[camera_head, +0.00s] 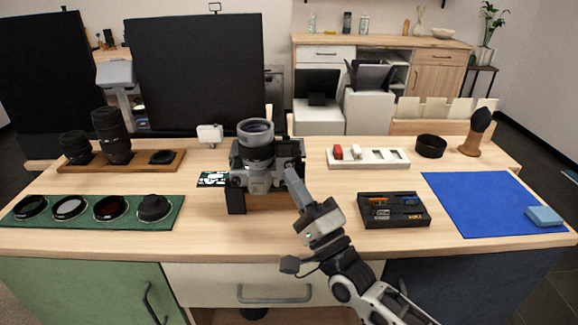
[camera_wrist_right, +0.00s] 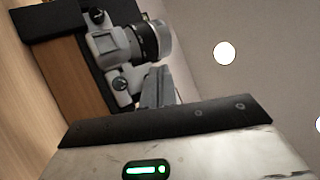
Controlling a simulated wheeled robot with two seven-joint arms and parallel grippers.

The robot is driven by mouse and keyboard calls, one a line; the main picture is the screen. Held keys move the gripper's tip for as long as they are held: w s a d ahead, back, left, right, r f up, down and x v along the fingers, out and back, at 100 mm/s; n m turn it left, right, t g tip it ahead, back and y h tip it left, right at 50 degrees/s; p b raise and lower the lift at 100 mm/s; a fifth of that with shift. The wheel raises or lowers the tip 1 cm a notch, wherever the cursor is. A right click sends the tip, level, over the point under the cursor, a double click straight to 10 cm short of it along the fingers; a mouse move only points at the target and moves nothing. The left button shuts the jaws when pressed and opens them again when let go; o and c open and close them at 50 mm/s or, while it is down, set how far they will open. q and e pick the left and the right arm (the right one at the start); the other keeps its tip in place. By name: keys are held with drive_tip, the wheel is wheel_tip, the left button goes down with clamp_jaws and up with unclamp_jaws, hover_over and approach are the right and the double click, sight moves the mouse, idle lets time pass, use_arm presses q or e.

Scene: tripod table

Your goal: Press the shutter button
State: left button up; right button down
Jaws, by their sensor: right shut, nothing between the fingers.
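A grey and black camera (camera_head: 262,178) with its lens (camera_head: 256,131) pointing up and back stands on a wooden block (camera_head: 290,201) in the middle of the table. It also shows in the right wrist view (camera_wrist_right: 112,47), with dials on its body. The shutter button is too small to tell apart. My right gripper (camera_head: 292,174) is shut and empty, its fingertips at the right side of the camera in the head view. In the right wrist view the fingertips (camera_wrist_right: 158,76) are close to the camera body; I cannot tell whether they touch. My left gripper is not in view.
A green mat (camera_head: 95,222) with several round filters lies left. A lens board (camera_head: 125,165) stands behind it. A black tray (camera_head: 394,222) of cards, a white tray (camera_head: 375,165) and a blue cloth (camera_head: 475,200) lie right. The table's front edge is mostly clear.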

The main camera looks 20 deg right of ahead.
drive_tip(key=shift+w, duration=0.15)
drive_tip(key=shift+w+d, duration=0.15)
drive_tip(key=shift+w, duration=0.1)
drive_tip(key=shift+w+d+b, duration=0.1)
drive_tip(key=shift+w+b, duration=0.2)
drive_tip(key=shift+b, duration=0.05)
idle(0.4)
drive_tip(key=shift+s, duration=0.1)
drive_tip(key=shift+s+a+p, duration=0.25)
drive_tip(key=shift+s+p, duration=0.1)
drive_tip(key=shift+s, duration=0.25)
drive_tip(key=s+p, duration=0.1)
drive_tip(key=s, duration=0.1)
drive_tip(key=s+a+p, duration=0.1)
drive_tip(key=s, duration=0.1)
drive_tip(key=shift+s+a, duration=0.15)
drive_tip(key=shift+s, duration=0.25)
